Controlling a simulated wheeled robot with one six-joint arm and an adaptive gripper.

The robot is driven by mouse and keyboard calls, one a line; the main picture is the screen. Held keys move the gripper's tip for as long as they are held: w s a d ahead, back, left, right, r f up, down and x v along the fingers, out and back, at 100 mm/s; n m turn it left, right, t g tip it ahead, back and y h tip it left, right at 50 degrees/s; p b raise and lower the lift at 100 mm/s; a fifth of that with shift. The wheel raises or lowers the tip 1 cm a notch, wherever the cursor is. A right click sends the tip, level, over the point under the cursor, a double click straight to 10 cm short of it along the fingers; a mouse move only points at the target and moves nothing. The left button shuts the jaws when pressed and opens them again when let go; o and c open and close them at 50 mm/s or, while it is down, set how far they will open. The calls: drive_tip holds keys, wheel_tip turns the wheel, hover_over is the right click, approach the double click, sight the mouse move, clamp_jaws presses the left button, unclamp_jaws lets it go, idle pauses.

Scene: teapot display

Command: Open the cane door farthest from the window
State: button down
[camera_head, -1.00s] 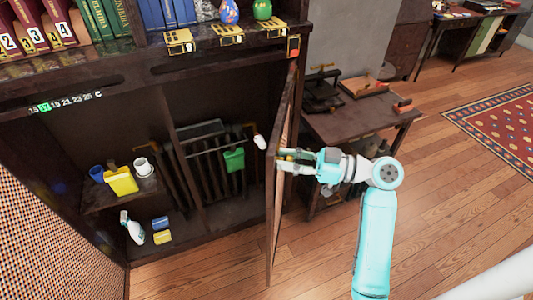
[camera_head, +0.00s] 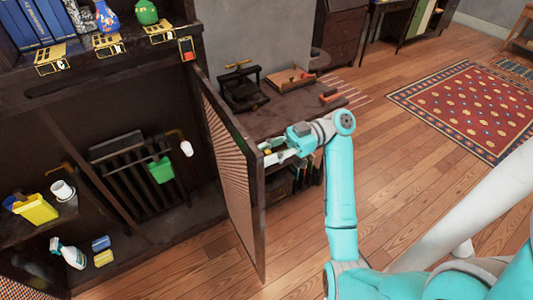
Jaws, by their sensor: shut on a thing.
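The cane door (camera_head: 232,180) is hinged at the right side of the dark wooden cabinet. It stands swung well out from the opening, with its woven inner face in view. My gripper (camera_head: 272,155) is at the door's outer edge, on the right side of it, and is shut on the door. The exact contact of the fingers is partly hidden by the door. The window is not in view.
Inside the cabinet are a black radiator (camera_head: 130,170), a green container (camera_head: 160,170), a yellow container (camera_head: 36,208) and a spray bottle (camera_head: 68,252). A low side table (camera_head: 270,122) stands behind the door. Open wooden floor and a red rug (camera_head: 470,108) lie right.

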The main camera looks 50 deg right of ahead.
drive_tip(key=shift+d+f, duration=0.1)
drive_tip(key=shift+d, duration=0.05)
drive_tip(key=c, duration=0.9)
unclamp_jaws()
drive_tip(key=shift+o, duration=0.2)
wheel_tip(320, 180, up, 10)
drive_tip(key=shift+r, duration=0.1)
drive_tip(key=shift+d, duration=0.1)
